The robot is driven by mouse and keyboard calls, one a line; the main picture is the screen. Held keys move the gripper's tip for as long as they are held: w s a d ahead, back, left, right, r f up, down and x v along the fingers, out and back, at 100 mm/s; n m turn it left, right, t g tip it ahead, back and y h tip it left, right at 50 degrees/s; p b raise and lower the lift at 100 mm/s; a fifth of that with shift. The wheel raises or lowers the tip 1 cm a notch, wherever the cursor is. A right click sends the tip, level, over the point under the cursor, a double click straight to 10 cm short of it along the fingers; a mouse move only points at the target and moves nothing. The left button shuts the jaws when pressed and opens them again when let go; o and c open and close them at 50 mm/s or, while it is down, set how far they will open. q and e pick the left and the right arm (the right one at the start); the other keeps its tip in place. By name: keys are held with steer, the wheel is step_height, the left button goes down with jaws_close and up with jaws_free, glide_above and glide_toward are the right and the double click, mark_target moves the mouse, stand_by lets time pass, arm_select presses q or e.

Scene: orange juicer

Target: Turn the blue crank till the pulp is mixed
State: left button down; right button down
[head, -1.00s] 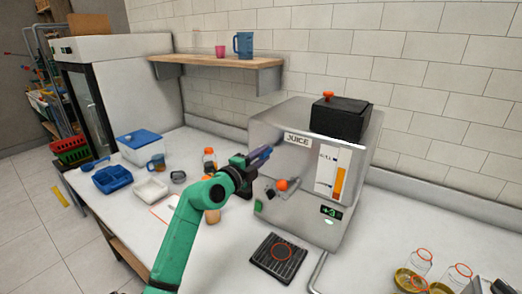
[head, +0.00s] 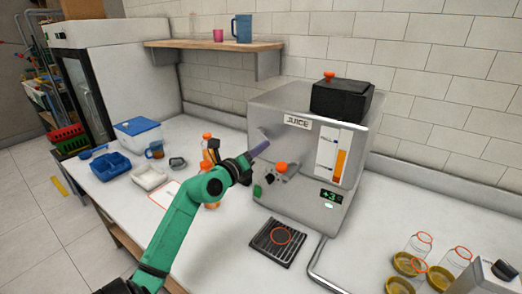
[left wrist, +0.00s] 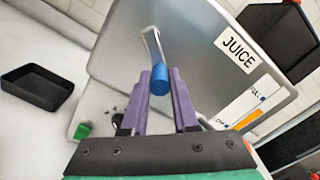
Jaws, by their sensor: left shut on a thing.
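The silver juicer (head: 300,125) stands on the counter against the wall, with a JUICE label on its face. My left gripper (head: 260,149) is at the upper left of that face. In the left wrist view its purple fingers (left wrist: 160,90) are shut on the blue crank handle (left wrist: 160,80). A thin metal crank arm (left wrist: 151,42) runs from the handle up to the juicer face. In the head view the gripper hides the handle. The pulp is not visible. A gauge (head: 340,160) shows an orange bar, with a green +3 display below. My right gripper is not in view.
An orange-knobbed lever (head: 282,168) sits just below and right of my left gripper. A black drip tray (head: 277,241) lies in front of the juicer. Orange-capped bottles (head: 208,142) stand behind my left arm. Jars (head: 420,243) stand at the right. Free counter lies between.

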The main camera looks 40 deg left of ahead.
arm_select(q)
steer(key=a+m+b, duration=0.7)
steer(key=m+b, duration=1.4)
steer(key=b, duration=0.1)
step_height(320, 180, up, 6)
steer(key=d+m, duration=0.1)
steer(key=m, duration=1.7)
steer(key=shift+s+r, duration=0.15)
steer(key=shift+s, duration=0.15)
